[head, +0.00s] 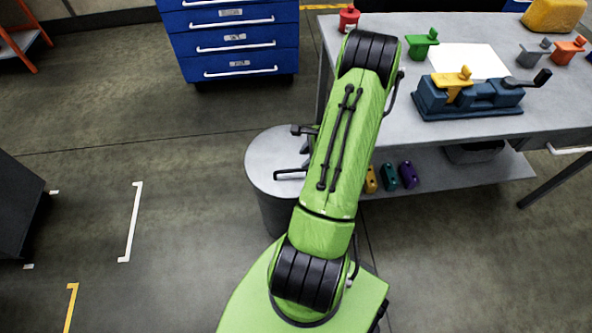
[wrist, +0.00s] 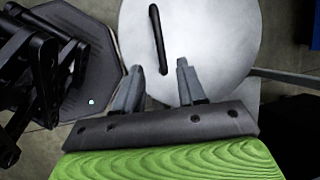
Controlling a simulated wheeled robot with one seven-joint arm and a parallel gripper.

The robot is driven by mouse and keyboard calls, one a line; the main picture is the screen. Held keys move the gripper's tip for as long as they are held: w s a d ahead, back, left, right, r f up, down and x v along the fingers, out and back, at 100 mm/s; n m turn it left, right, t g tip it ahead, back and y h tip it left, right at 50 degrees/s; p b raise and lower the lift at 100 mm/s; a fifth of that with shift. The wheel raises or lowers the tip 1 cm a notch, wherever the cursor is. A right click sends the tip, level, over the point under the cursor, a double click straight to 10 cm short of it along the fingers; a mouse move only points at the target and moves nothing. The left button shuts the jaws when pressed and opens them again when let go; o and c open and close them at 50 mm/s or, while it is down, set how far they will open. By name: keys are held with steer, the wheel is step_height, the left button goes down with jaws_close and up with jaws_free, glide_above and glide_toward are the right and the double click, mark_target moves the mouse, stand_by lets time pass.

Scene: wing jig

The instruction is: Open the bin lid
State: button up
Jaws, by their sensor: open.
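The bin (head: 275,213) is a dark round can standing on the floor under my arm, beside the workbench. Its round grey lid (head: 265,160) lies flat on top, with a black bar handle (head: 290,174). My arm hides the lid's right part. In the wrist view, the lid (wrist: 215,40) fills the upper middle, with the handle (wrist: 156,35) running up the picture. My gripper (wrist: 159,66) is open over the lid's edge. The handle's near end shows between the two fingertips, and nothing is gripped. I cannot tell the height gap.
The workbench (head: 400,60) at the right carries a blue vise (head: 468,98), a white sheet (head: 467,60) and several coloured clamps. Small coloured blocks lie on its lower shelf (head: 450,173). A blue drawer cabinet (head: 235,45) stands behind. The floor left of the bin is clear.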

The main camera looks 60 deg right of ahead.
mark_target(294, 170)
steer(key=b+x, duration=0.2)
steer(key=x, duration=0.6)
steer(key=shift+w+f, duration=0.1)
steer(key=shift+f, duration=0.05)
jaws_close()
